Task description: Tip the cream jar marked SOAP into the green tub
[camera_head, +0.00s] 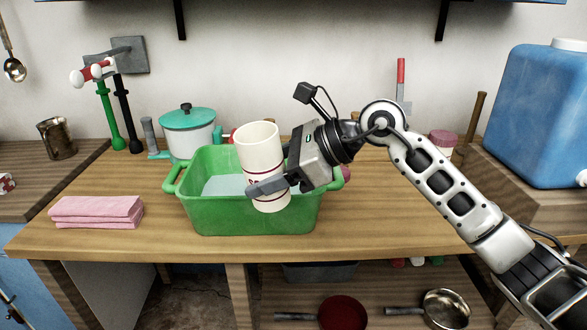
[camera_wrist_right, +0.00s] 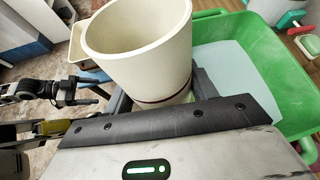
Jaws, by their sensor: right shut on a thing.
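The cream jar (camera_head: 262,150) has dark red bands and is held nearly upright, its open mouth up. Its lettering is mostly hidden by a finger. My right gripper (camera_head: 268,186) is shut on its lower half, coming from the right. In the head view the jar covers part of the green tub's (camera_head: 215,218) front wall. The tub stands on the wooden counter with a pale, flat surface inside. In the right wrist view the jar (camera_wrist_right: 150,70) shows its bare inner wall, with the tub (camera_wrist_right: 262,50) beyond it to the right. Parts at that view's left may be my left arm.
A folded pink cloth (camera_head: 96,211) lies left of the tub on the counter (camera_head: 130,243). A white pot with a teal lid (camera_head: 187,118) stands behind the tub. A blue container (camera_head: 545,115) stands at the right.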

